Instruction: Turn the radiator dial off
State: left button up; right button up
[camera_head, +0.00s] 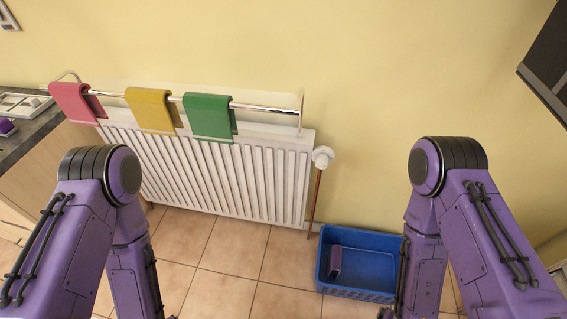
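The white radiator (205,170) is mounted on the yellow wall ahead. Its white dial (322,157) sticks out at the upper right corner, above a reddish-brown pipe that runs down to the floor. The dial's setting is too small to read. My two purple arms come in from the left and right, bent at the elbows with the forearms pointing down. The left gripper is out of the picture below. The right gripper is also essentially out of view at the bottom edge. Neither arm is near the dial, and nothing covers it.
A metal rail (255,107) over the radiator holds a pink cloth (75,102), a yellow cloth (151,109) and a green cloth (208,116). A blue crate (366,257) stands on the tiled floor below right of the dial. A counter (32,132) is at left. A dark panel (548,65) hangs upper right.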

aim_at(321, 159)
jog(key=u, duration=1.6)
jog(key=k, duration=1.1)
jog(key=z, duration=1.4)
jog(key=i, duration=1)
